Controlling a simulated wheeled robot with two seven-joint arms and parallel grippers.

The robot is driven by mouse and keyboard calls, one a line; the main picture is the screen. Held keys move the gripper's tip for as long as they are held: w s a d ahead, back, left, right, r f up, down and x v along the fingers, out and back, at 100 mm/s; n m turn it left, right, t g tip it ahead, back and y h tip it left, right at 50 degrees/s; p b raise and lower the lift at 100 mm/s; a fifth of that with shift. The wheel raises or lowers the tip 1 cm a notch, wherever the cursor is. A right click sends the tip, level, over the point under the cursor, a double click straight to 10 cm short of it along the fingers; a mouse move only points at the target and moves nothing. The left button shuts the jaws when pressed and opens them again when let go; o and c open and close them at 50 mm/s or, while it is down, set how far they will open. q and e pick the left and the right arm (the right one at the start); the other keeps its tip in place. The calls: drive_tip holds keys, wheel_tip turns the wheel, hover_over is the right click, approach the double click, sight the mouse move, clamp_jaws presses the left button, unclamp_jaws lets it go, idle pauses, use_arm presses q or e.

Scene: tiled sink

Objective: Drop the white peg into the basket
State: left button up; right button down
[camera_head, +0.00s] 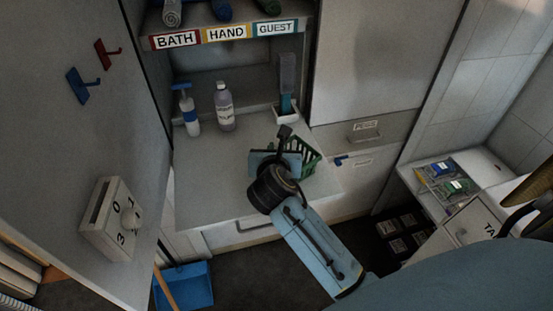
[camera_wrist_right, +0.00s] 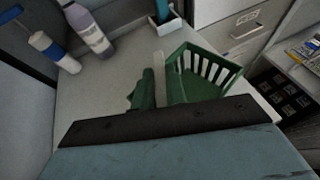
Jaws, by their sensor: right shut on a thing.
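The green basket (camera_head: 309,157) with slatted sides stands on the white counter. It also shows in the wrist view (camera_wrist_right: 212,72). My right gripper (camera_head: 286,134) is over the counter at the basket's left side and partly covers it in the head view. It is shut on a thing. In the wrist view a pale narrow strip (camera_wrist_right: 158,68), which looks like the white peg, stands up beside the basket's left edge. A green piece (camera_wrist_right: 144,92) is to its left; I cannot tell what it is. The peg cannot be made out in the head view. My left gripper is not in view.
A blue-and-white pump bottle (camera_head: 188,112) and a pale bottle (camera_head: 224,107) stand at the counter's back left. A white holder (camera_head: 286,114) with a brush is behind the basket. The front left of the counter (camera_head: 215,190) is clear. A labelled drawer (camera_head: 365,130) is to the right.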

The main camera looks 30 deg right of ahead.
wheel_tip(320, 180, down, 3)
drive_tip(key=shift+r+b, duration=0.1)
drive_tip(key=shift+b, duration=0.25)
drive_tip(key=shift+f, duration=0.2)
drive_tip(key=shift+r, duration=0.1)
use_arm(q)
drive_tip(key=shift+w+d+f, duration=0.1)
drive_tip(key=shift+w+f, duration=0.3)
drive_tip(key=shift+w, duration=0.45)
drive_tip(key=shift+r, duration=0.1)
use_arm(e)
drive_tip(key=shift+f, duration=0.3)
drive_tip(key=shift+f, duration=0.3)
drive_tip(key=c, duration=1.4)
unclamp_jaws()
drive_tip(key=shift+c, duration=0.2)
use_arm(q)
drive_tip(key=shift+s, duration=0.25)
use_arm(e)
drive_tip(key=shift+r, duration=0.1)
